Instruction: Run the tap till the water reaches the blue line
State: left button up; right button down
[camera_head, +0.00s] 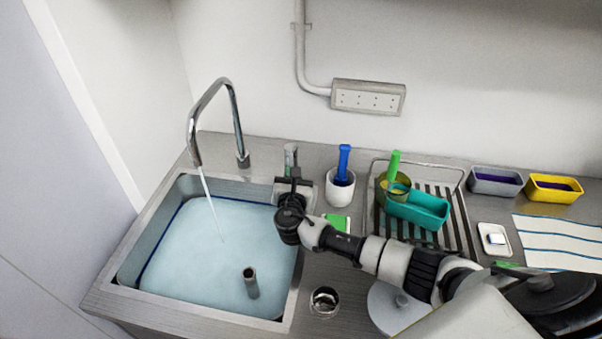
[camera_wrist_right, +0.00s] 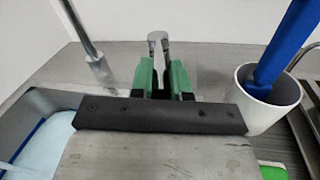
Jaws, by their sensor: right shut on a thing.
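The chrome tap (camera_head: 211,100) arches over the sink (camera_head: 136,240), and a thin stream of water (camera_head: 209,197) runs from its spout. Pale blue water (camera_head: 205,250) fills much of the sink. The dark blue line (camera_head: 160,238) shows along the left and back walls, close to the water's edge; I cannot tell the exact gap. My right gripper (camera_head: 291,176) is at the tap lever (camera_head: 291,153), behind the sink's right corner. In the right wrist view the green-padded fingers (camera_wrist_right: 165,80) are shut on the metal lever (camera_wrist_right: 158,44). My left gripper is out of view.
A grey standpipe (camera_head: 251,282) stands in the water. A white pot (camera_head: 340,188) with a blue-handled tool is right of the lever. A drying rack (camera_head: 455,222) holds a teal tub (camera_head: 418,209). Grey (camera_head: 494,180) and yellow (camera_head: 553,188) tubs stand farther right.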

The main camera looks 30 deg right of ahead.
jog(key=a+m+g+h, duration=0.1)
jog(key=w+a+m+h+b, duration=0.1)
jog(key=a+g+h+b, duration=0.1)
jog(key=h, duration=0.1)
jog(key=shift+w+m+g, duration=0.3)
jog(key=shift+w+m, duration=0.05)
jog(key=shift+m, duration=0.05)
jog(key=c, duration=1.1)
grip_release()
